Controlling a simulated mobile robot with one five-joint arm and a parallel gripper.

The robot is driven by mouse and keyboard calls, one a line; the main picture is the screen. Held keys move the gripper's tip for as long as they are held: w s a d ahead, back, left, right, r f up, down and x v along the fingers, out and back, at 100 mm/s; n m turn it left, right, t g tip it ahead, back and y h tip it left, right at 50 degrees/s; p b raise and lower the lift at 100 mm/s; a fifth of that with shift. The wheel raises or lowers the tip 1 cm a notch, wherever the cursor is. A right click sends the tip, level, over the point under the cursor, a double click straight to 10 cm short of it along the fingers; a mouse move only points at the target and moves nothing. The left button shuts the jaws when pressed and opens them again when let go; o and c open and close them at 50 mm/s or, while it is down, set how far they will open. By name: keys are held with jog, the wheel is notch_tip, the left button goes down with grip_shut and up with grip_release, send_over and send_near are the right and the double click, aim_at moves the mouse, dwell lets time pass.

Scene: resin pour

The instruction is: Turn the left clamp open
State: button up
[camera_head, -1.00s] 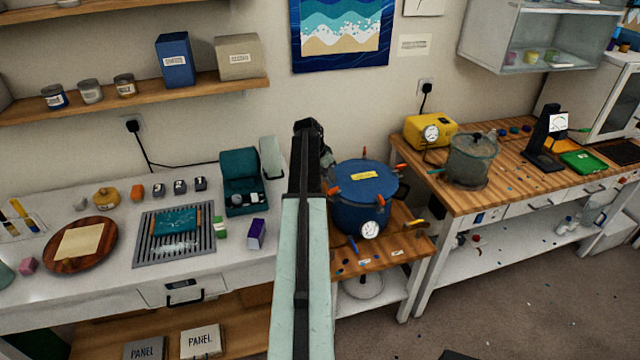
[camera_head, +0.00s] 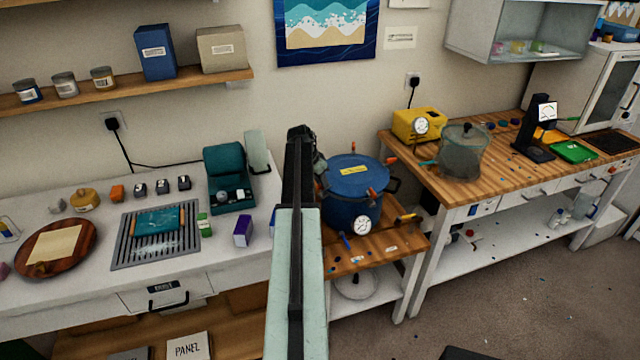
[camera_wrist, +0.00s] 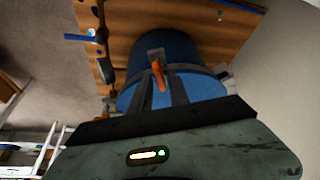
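The blue pressure pot (camera_head: 345,208) stands on a low wooden bench in the head view, with a yellow label on its lid. Orange-handled clamps sit around the lid rim: one at the back (camera_head: 352,147), one at the right (camera_head: 391,161) and one at the front (camera_head: 371,193). My arm hides the pot's left edge, so the left clamp is not clear there. In the wrist view the pot (camera_wrist: 205,88) lies ahead, with one orange clamp handle (camera_wrist: 159,78) near the middle. My gripper (camera_wrist: 159,68) appears open, its two dark fingers apart on either side of that handle's line. I cannot tell whether they touch it.
The low bench (camera_head: 345,262) carries the pot and small tools at its front. A white counter (camera_head: 60,295) stands left, with a teal case (camera_head: 228,170) near the arm. A wooden-topped workbench (camera_head: 440,190) with a yellow pump (camera_head: 416,124) stands right.

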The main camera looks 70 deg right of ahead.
grip_shut()
jog(key=shift+n, duration=0.3)
jog(key=n, duration=0.1)
jog(key=n+t, duration=0.1)
jog(key=n, duration=0.1)
jog(key=shift+s+a+n+t, duration=0.15)
jog(key=shift+n+t, duration=0.15)
jog(key=n+t, duration=0.1)
jog(key=n, duration=0.3)
jog(key=shift+s+n+t, duration=0.2)
jog(key=shift+n+t, duration=0.1)
jog(key=shift+t, duration=0.1)
jog(key=n, duration=0.1)
jog(key=n+t, duration=0.1)
jog(key=n, duration=0.3)
jog(key=shift+s+d+t+y, duration=0.15)
jog(key=shift+d+t+y, duration=0.1)
jog(key=shift+t+y, duration=0.15)
jog(key=shift+n+t+y, duration=0.4)
jog(key=shift+n+y, duration=0.1)
jog(key=shift+n, duration=1.5)
jog(key=shift+s, duration=0.1)
jog(key=shift+o, duration=2.2)
grip_release()
